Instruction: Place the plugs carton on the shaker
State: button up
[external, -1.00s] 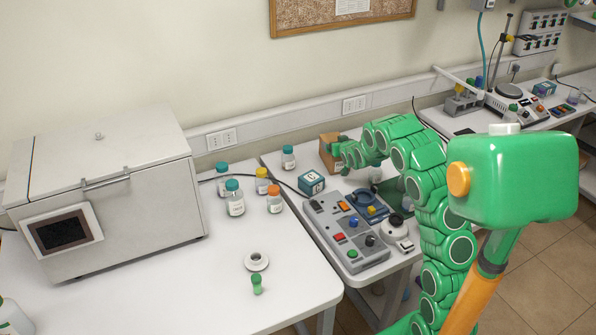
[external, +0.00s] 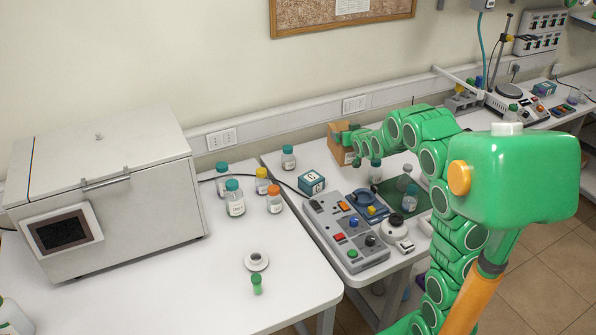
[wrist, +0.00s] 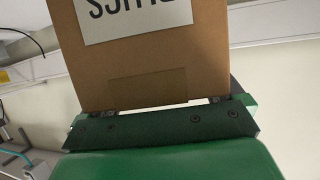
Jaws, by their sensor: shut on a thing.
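A brown cardboard carton (external: 337,155) is in my gripper (external: 349,137) at the back of the right-hand table, near the wall. In the wrist view the carton (wrist: 150,70) fills the top middle, with a white label whose dark letters are upside down and cut off. My gripper (wrist: 160,120) is shut on its lower edge there. The carton seems raised off the table; the gap is hard to judge. A grey control unit (external: 338,228) with coloured knobs and a small white device with a black round top (external: 395,230) stand nearer. I cannot tell which device is the shaker.
A teal-and-white box (external: 312,183) and a bottle (external: 288,158) stand left of the carton. Capped bottles (external: 235,200) and a large grey lidded box (external: 110,190) are on the left table. A jar (external: 375,172) and a green mat (external: 391,188) lie below my arm.

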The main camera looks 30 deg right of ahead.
jog(key=shift+v, duration=2.95)
